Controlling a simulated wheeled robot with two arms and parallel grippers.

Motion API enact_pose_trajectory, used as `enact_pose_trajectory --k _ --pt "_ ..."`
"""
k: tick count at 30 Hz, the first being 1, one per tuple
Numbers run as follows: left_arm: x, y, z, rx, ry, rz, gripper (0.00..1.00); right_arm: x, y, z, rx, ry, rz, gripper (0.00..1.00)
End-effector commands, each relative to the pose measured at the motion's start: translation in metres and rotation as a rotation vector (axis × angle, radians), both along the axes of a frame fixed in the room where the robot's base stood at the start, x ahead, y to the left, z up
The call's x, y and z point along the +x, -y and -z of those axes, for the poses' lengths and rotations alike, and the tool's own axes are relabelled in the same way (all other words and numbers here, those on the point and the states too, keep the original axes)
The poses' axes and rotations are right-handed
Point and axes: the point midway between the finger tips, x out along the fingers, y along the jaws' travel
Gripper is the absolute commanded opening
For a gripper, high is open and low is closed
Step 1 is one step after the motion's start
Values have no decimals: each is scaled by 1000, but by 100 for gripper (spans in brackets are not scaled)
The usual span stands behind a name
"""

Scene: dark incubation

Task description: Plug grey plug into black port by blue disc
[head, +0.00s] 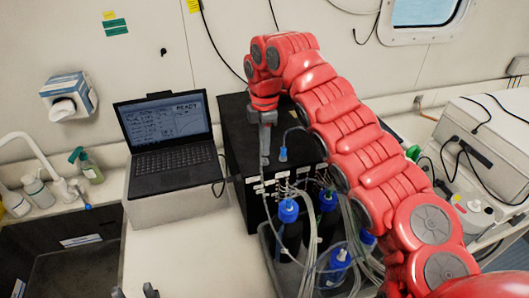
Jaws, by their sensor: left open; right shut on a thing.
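My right gripper (265,157), at the end of the red arm from the right, points down at the front upper edge of the black box (237,133). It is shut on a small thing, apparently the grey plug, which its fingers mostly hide. A small blue disc-like part (283,154) with a thin tube is just right of the fingertips. The black port cannot be made out; the box front by the gripper is small and dark. My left gripper (134,292) shows only its fingertips at the bottom edge, apart and empty, over the white counter.
An open laptop (168,145) stands left of the box. Blue-capped bottles (288,211) with several tubes stand in a tray before the box, under my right arm. A sink (75,270) is at left. The counter (170,245) before the laptop is clear.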

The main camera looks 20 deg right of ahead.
Motion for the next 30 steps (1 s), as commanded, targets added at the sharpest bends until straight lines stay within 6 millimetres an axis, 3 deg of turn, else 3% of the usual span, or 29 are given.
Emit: enact_pose_trajectory --k 22,30 --pt "0 0 -28 0 0 0 50 0 0 -32 0 0 0 0" --pt "0 0 -31 0 0 0 50 0 0 -35 0 -1 0 0"
